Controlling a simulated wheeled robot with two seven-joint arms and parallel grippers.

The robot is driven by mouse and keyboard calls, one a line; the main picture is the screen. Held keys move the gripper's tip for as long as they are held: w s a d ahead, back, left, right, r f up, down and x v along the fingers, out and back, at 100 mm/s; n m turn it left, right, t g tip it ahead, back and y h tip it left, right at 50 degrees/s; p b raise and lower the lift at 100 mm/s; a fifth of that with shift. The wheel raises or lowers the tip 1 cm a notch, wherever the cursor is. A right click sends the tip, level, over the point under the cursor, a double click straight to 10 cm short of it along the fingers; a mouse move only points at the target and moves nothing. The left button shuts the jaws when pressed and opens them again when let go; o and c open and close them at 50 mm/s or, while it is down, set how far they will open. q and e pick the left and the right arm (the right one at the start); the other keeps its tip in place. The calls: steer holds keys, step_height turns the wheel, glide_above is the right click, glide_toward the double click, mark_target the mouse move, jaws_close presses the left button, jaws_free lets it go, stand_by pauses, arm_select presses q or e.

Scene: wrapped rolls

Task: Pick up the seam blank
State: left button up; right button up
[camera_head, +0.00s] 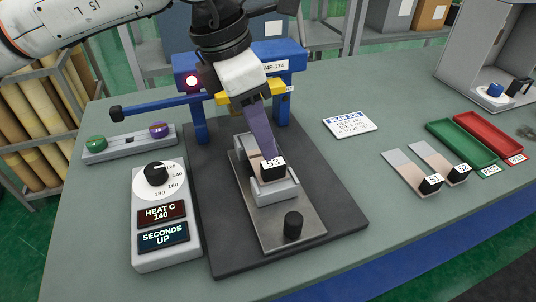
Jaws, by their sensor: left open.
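A seam blank with a black end block labelled S3 (272,169) sits in a grey holder (278,188) on a metal plate. My left gripper (262,152) reaches down from above, its finger close over the S3 block. It is open; whether it touches the block I cannot tell. The gripper hides part of the blank and the holder's back. Two more flat blanks lie on the table at the right, with black end blocks marked S1 (431,184) and S2 (459,173). My right gripper is not in view.
A blue press frame (199,120) with a long lever (150,108) and a lit red lamp stands behind the plate. A control box (166,250) reads HEAT C 140 and SECONDS UP. Green (461,141) and red (488,138) trays lie at the right. The table between plate and blanks is mostly clear.

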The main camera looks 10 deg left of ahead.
mark_target(272, 163)
arm_select(q)
steer(key=x, duration=0.3)
steer(key=p+x, duration=0.1)
steer(key=x, duration=0.3)
steer(key=shift+s+d+f, duration=0.1)
steer(key=shift+s+d, duration=0.05)
steer(key=shift+s, duration=0.05)
jaws_close()
